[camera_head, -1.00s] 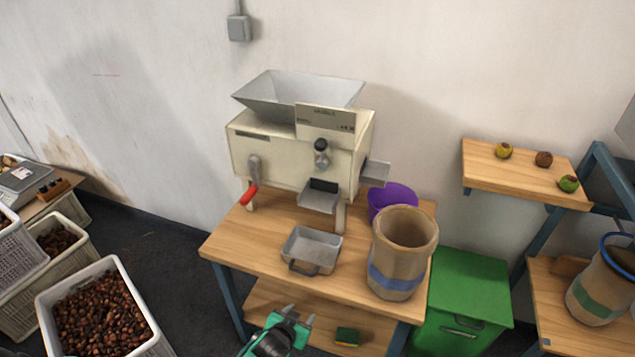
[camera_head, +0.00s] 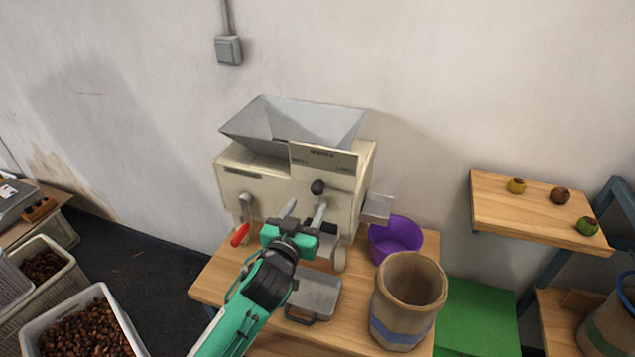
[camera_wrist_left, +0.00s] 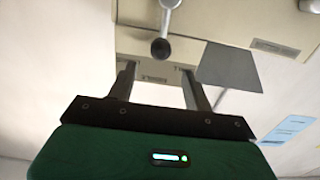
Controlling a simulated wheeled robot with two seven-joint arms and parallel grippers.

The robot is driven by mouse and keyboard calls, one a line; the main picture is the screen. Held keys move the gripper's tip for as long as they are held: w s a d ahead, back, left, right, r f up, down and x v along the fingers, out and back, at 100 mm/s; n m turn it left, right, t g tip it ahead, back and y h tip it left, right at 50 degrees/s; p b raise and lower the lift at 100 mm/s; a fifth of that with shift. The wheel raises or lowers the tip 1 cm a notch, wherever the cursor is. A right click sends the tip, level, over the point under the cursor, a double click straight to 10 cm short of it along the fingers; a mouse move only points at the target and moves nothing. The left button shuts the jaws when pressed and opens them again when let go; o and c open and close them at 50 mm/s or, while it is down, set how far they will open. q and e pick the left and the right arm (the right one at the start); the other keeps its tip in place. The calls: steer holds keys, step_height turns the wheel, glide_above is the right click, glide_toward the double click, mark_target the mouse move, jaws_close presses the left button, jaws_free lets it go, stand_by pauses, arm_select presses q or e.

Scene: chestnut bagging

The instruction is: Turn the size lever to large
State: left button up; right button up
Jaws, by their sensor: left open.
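The sorting machine (camera_head: 235,180) is a cream box with a grey hopper on a wooden table. Its size lever (camera_head: 317,187) is a short arm with a round black knob, standing roughly upright on the front panel under a label plate (camera_head: 322,165). My left gripper (camera_head: 304,210) is open and empty in front of the panel, just below the knob in the picture. In the left wrist view the lever knob (camera_wrist_left: 160,48) lies ahead, between the lines of the two spread fingers (camera_wrist_left: 158,80), and I see no contact. The lever's base is partly hidden behind my gripper in the head view.
A red-handled crank (camera_head: 240,234) hangs at the machine's left. A purple bucket (camera_head: 395,240) and a jute sack (camera_head: 408,300) stand at the right. Crates of chestnuts (camera_head: 85,330) are at lower left.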

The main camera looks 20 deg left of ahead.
mark_target(316, 192)
arm_select(q)
steer(key=w+p, duration=0.2)
steer(key=w, duration=0.6)
steer(key=shift+w+d, duration=0.15)
steer(key=shift+w, duration=0.4)
arm_select(e)
steer(key=r, duration=0.1)
steer(key=w+r, duration=0.1)
steer(key=a+r, duration=0.1)
steer(key=shift+w, duration=0.3)
steer(key=shift+s, duration=0.1)
arm_select(q)
steer(key=c, duration=1)
jaws_close()
arm_select(e)
steer(key=shift+d, duration=0.35)
arm_select(q)
steer(key=shift+d, duration=0.1)
steer(key=d+m, duration=0.2)
steer(key=m, duration=0.1)
steer(key=shift+f, duration=0.25)
steer(key=shift+s+d+f+m, duration=0.1)
steer(key=shift+d+f+m, duration=0.15)
steer(key=shift+d+m, duration=0.55)
steer(key=shift+d+f+m, duration=0.25)
steer(key=shift+d+m, duration=0.1)
steer(key=shift+m, duration=0.85)
arm_select(e)
steer(key=shift+a+f, duration=0.25)
steer(key=shift+f, duration=0.05)
